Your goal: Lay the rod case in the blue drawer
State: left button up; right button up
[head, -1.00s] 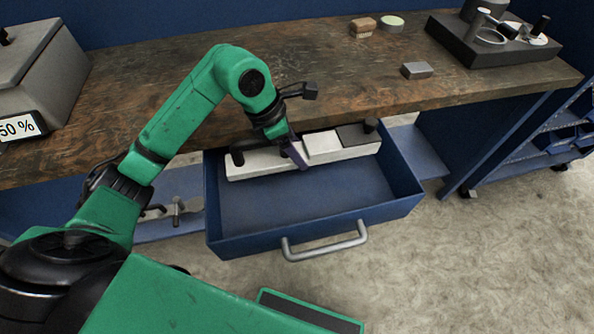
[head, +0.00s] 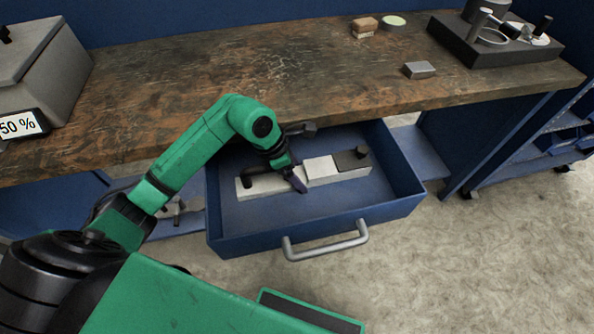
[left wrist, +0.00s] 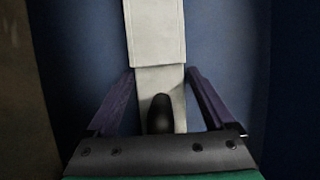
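The rod case (head: 322,171) is a long, narrow, pale case with a dark section at its right end and a black knob near each end. It lies level inside the open blue drawer (head: 330,225), below the rim; I cannot tell whether it touches the floor. My left gripper (head: 298,182) is around the middle of the case. In the left wrist view, the two purple fingers (left wrist: 160,78) close in on both sides of the pale case (left wrist: 157,30), with a black knob between them. My right gripper is not in view.
The drawer's grey handle (head: 325,240) faces front. The worn workbench (head: 250,65) is above and behind, bearing a grey box (head: 418,70), a brown block (head: 364,25), a round dish (head: 393,22) and a dark stand (head: 490,45). The drawer's front floor is clear.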

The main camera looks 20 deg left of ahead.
pick_arm(q)
jog(key=v, duration=1.2)
jog(key=shift+w+r, duration=0.1)
jog(key=shift+r, duration=0.05)
